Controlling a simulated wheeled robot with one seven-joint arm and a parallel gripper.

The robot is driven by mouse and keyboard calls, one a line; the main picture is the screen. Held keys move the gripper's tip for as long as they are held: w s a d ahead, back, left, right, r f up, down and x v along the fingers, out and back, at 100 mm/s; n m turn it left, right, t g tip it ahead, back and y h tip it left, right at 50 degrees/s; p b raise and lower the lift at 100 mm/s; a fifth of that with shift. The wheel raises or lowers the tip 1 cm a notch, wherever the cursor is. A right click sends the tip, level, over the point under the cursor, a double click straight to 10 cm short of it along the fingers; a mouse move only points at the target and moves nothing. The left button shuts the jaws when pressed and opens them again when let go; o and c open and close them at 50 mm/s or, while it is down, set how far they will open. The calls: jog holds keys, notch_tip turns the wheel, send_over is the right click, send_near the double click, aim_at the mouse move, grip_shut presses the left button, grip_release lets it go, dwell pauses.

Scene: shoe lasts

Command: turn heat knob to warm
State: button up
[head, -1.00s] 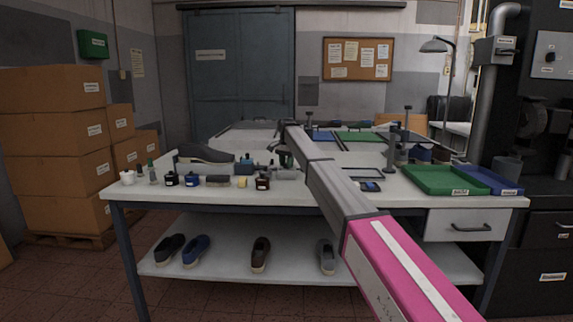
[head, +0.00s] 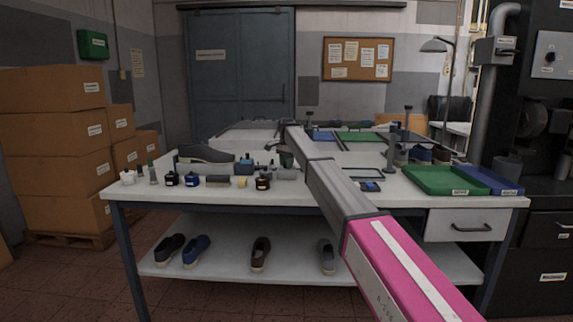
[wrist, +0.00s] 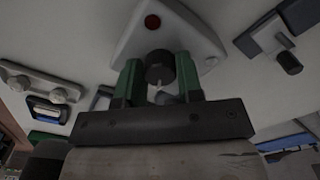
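In the wrist view a dark round knob (wrist: 160,67) sits on a pale grey housing (wrist: 205,42) with a red round light (wrist: 152,21). I take this to be the heat knob; no setting labels can be read. The green fingers of my gripper (wrist: 159,80) stand on both sides of the knob, with no clear gap, and appear shut on it. A small pale mark shows just below the knob, between the fingers. In the head view my gripper (head: 286,160) is at the middle of the bench, partly behind my arm; the knob cannot be made out there.
In the wrist view another grey fixture with a dark knob (wrist: 288,62) is at right, and a panel with pale knobs (wrist: 42,88) at left. Small bottles (head: 172,179) and a grey shoe (head: 206,153) stand left on the bench (head: 300,199). A green tray (head: 440,181) is at right.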

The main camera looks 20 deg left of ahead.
jog(key=o, duration=0.4)
jog(key=shift+c, duration=0.2)
notch_tip(320, 180, up, 11)
dwell(0.3)
jog(key=shift+f, duration=0.1)
